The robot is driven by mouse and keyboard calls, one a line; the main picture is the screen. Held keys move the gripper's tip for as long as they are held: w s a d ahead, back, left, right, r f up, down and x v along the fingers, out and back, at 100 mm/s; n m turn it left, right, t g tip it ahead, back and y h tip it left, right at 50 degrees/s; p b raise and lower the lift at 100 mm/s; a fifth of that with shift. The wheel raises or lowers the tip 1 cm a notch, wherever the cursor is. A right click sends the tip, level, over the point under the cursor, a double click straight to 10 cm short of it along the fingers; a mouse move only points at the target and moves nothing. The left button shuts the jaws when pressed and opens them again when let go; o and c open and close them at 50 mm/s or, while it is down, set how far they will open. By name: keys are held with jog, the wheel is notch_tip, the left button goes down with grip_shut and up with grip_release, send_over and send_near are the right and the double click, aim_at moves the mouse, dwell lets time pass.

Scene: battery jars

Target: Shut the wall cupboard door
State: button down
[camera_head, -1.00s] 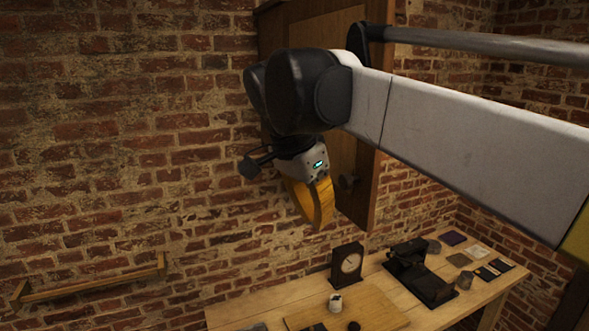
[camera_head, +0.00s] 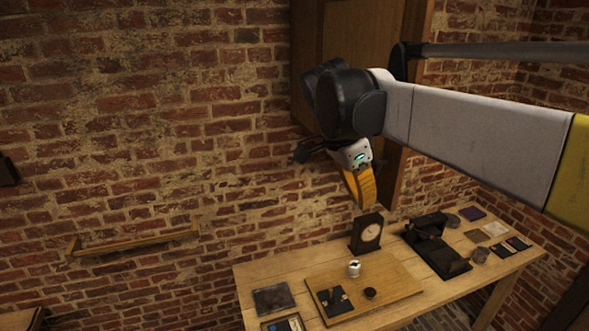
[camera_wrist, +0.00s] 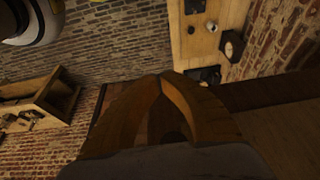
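The wooden wall cupboard (camera_head: 362,30) hangs on the brick wall at the top middle of the head view. My arm covers much of its front, so I cannot tell how far its door stands open. My gripper (camera_head: 364,204) points down with its yellow-orange fingers, in front of the cupboard's lower part in the head view. In the wrist view the fingertips (camera_wrist: 161,76) meet, and I see nothing held between them. Dark wood (camera_wrist: 285,130) fills the lower right there; I cannot tell whether it is the door. Contact with the cupboard is not visible.
A wooden workbench (camera_head: 262,268) stands below, with a clock (camera_head: 367,233), a white jar (camera_head: 354,268), a dark device (camera_head: 436,246) and flat pieces. A wooden rail (camera_head: 135,240) is fixed to the wall at left. The wall between rail and cupboard is clear.

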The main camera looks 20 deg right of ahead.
jog(key=shift+d, duration=1.2)
jog(key=shift+d, duration=0.1)
